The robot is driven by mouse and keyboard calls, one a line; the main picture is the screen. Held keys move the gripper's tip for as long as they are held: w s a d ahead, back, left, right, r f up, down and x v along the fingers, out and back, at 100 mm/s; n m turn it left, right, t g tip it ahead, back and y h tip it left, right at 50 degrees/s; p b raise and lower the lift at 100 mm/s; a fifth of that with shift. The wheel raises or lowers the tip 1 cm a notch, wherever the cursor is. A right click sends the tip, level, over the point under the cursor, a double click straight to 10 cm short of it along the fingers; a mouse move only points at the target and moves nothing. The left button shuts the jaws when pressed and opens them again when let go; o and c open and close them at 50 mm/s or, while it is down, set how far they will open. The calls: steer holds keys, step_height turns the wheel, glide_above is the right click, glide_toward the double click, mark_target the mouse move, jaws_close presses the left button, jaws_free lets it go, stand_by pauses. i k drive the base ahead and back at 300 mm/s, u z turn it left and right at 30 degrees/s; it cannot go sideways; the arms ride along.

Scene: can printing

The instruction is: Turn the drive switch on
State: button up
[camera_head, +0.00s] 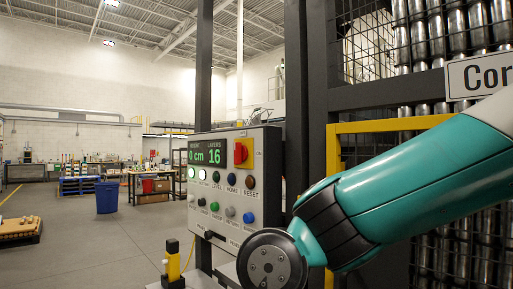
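A grey control panel (226,205) stands left of my arm, with a green-lit display (207,154) reading "0 cm" and "16". A red rotary switch (241,153) on a yellow plate sits at its upper right, its handle looking roughly upright. Small lettering beside it seems to read "ON". Rows of coloured round buttons lie below, and a black knob or lever (209,235) sits near the lower edge. No label reading "drive" is legible. My teal arm comes in from the right, its round grey joint just below the panel. My gripper is out of view.
A yellow frame (334,150) and a mesh cage (370,42) with stacked cans stand right of the panel. A yellow-black post (173,262) stands below left. A blue bin (107,196) and a pallet (20,230) are further off. The floor at left is mostly clear.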

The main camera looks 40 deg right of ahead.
mark_target(240, 152)
steer(key=z, duration=0.15)
steer(key=k, duration=0.35)
steer(key=u, duration=1.15)
steer(key=i, duration=1.5)
steer(key=z, duration=0.9)
steer(key=i, duration=0.6)
steer(key=z, duration=0.65)
